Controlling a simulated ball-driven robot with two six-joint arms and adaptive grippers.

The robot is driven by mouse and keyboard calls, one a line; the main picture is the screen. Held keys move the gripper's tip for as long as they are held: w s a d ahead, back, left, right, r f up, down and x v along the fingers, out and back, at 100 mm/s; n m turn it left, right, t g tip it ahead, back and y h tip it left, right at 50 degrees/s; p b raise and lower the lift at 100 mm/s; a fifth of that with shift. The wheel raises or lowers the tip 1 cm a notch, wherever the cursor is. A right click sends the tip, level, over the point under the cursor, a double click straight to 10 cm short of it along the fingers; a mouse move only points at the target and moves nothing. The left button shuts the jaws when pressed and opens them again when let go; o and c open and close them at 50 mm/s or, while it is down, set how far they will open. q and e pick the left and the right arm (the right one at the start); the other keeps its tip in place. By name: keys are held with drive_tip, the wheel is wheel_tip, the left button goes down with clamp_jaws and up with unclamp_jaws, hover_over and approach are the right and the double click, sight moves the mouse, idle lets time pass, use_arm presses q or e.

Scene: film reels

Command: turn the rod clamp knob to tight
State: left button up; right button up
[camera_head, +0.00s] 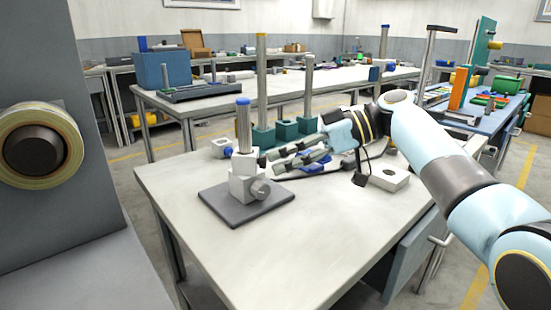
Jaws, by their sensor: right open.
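The rod clamp is a light grey block (242,184) on a dark flat base plate (222,208), on the near table. A steel rod with a blue top (243,125) stands upright in it. A round grey knob (261,189) sticks out of the block's front right side. My right gripper (271,163) is open, its fingers pointing left, just right of the clamp and a little above the knob. I cannot tell whether a fingertip touches the block. Nothing is seen between the fingers. My left gripper is not in view.
Behind the clamp are a small grey block with a blue part (221,148) and green-based posts (262,90). The table's front (270,255) is clear. A grey panel with a reel (38,145) stands at left.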

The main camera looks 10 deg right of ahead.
drive_tip(key=shift+x, duration=0.85)
clamp_jaws()
drive_tip(key=m+g, duration=0.1)
drive_tip(key=m+g+y+b, duration=0.1)
drive_tip(key=m, duration=0.1)
drive_tip(key=shift+w+d+f, duration=0.1)
drive_tip(key=shift+w+f, duration=0.1)
drive_tip(key=shift+m+g+b, duration=0.3)
drive_tip(key=shift+m+b, duration=0.05)
drive_tip(key=shift+m, duration=0.05)
drive_tip(key=shift+r, duration=0.1)
unclamp_jaws()
